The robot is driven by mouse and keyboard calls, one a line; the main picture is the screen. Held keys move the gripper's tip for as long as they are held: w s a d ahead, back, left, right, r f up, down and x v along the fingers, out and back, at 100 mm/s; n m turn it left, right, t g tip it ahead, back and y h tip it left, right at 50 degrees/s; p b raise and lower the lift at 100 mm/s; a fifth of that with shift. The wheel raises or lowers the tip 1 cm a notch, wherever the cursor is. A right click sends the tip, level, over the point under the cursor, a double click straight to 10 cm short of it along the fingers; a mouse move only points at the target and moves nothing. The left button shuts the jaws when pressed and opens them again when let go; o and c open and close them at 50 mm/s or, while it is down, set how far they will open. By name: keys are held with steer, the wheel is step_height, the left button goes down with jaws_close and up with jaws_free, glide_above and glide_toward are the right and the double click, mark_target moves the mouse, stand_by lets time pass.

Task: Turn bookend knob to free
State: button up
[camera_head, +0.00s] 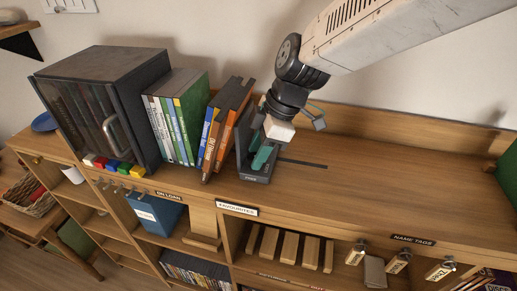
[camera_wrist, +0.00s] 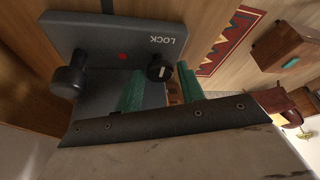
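The dark grey bookend (camera_head: 241,148) stands on the shelf top at the right end of the books. In the wrist view its plate (camera_wrist: 100,38) carries upside-down LOCK lettering and a red dot. A small black knob (camera_wrist: 160,69) with a white mark sits near the lettering; the mark points roughly toward LOCK. A larger black knob (camera_wrist: 68,81) is at the left of the plate. My gripper (camera_head: 264,157), with teal fingers, is at the bookend. In the wrist view its fingertips (camera_wrist: 160,72) are apart on either side of the small knob; contact cannot be told.
Orange and blue books (camera_head: 222,125) lean left of the bookend, beside green and white cases (camera_head: 180,120) and a black cabinet (camera_head: 100,60). A dark slot (camera_head: 303,163) runs right of the bookend. The shelf top (camera_head: 400,190) farther right is clear.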

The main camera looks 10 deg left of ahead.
steer(key=c, duration=0.5)
steer(key=shift+c, duration=0.2)
steer(key=shift+m, duration=0.4)
steer(key=m, duration=0.1)
steer(key=m+t, duration=0.1)
steer(key=m, duration=0.1)
steer(key=m+t, duration=0.1)
steer(key=m, duration=0.1)
steer(key=shift+s, duration=0.25)
steer(key=m+t, duration=0.1)
steer(key=m, duration=0.2)
steer(key=m+t+h, duration=0.1)
steer(key=m, duration=0.2)
steer(key=shift+s+a, duration=0.1)
steer(key=shift+s, duration=0.05)
steer(key=shift+t, duration=0.3)
steer(key=o, duration=1)
steer(key=shift+c, duration=0.2)
steer(key=shift+r, duration=0.15)
